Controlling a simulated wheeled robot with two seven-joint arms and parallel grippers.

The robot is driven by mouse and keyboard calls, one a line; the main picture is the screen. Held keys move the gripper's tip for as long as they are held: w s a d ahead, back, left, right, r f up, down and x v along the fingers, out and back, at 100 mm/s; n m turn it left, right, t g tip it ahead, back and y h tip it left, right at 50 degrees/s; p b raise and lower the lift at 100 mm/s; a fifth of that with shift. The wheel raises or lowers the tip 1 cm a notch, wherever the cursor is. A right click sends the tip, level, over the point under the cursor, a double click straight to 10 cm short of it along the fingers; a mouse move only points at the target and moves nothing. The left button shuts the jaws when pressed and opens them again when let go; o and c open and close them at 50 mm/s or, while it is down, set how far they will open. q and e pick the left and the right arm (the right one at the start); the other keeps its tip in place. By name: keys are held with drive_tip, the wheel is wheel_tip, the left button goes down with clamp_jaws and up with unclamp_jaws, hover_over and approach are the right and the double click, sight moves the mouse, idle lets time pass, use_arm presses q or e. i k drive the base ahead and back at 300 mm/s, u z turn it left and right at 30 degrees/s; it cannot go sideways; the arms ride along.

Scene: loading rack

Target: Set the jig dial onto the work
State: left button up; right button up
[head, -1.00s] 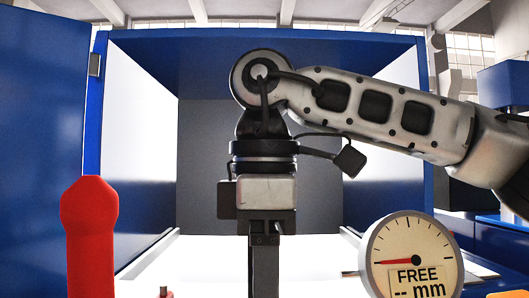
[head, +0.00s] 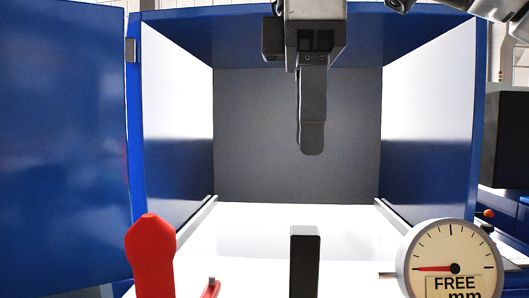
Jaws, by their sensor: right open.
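The jig dial (head: 452,259) is a round white gauge with a grey rim at the lower right. Its label reads FREE above mm, and its red needle points left. A thin stem sticks out from its left side. My right gripper (head: 312,140) hangs at the top centre, fingers down, in front of the box opening. It is open and seen edge-on, so its fingers overlap; nothing shows in it. It is well above and left of the dial, apart from it. The work is not clearly identifiable. My left gripper is out of view.
A blue box (head: 136,130) with white and dark inner walls stands open, its blue door (head: 62,150) swung left. A red handle (head: 151,258), a small red piece (head: 211,289) and a black upright block (head: 304,262) stand in front. The white floor between them looks clear.

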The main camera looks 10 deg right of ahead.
sight(450, 257)
drive_tip(key=k, duration=1.5)
